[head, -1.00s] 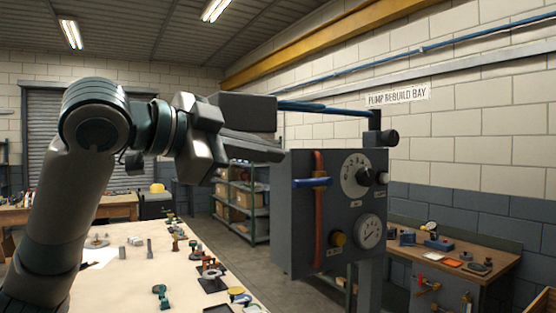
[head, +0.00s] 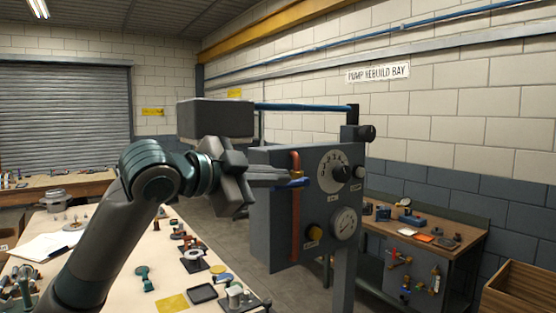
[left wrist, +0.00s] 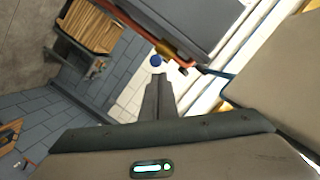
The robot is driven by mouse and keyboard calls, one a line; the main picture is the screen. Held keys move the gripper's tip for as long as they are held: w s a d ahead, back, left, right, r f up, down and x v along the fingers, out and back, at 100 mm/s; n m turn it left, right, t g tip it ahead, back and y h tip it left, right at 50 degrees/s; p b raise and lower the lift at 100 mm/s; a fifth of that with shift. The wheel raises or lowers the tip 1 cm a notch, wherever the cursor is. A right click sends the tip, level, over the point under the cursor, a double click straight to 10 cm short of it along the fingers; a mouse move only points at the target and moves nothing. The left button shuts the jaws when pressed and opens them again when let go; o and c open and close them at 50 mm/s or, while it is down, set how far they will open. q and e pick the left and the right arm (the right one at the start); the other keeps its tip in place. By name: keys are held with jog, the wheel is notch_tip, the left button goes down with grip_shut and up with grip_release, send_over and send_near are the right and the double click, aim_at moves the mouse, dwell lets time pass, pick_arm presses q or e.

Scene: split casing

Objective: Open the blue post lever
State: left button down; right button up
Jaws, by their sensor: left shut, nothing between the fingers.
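The blue lever (head: 293,183) sits on the orange-red vertical pipe (head: 295,215) on the front of a grey post-mounted box (head: 270,200). It points to the left, roughly level. My left gripper (head: 287,176) is shut and empty, with its fingertips close to the lever at the pipe; I cannot tell whether they touch. In the left wrist view, the shut fingers (left wrist: 158,88) point toward the lever's round blue end (left wrist: 156,60), with the pipe (left wrist: 180,55) just beyond. My right gripper is out of view.
A grey block (head: 215,118) stands above my left wrist, at the end of a blue bar (head: 305,106) joined to the post top. A cluttered table (head: 120,260) lies at left; a workbench (head: 420,235) is behind right.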

pick_arm(q)
jog(key=shift+w+f, duration=0.15)
jog(key=shift+f, duration=0.1)
jog(key=shift+a+f, duration=0.1)
dwell(0.3)
jog(key=shift+f+t+h+b, duration=0.2)
jog(key=shift+t+h+b, duration=0.2)
jog(key=shift+b, duration=0.55)
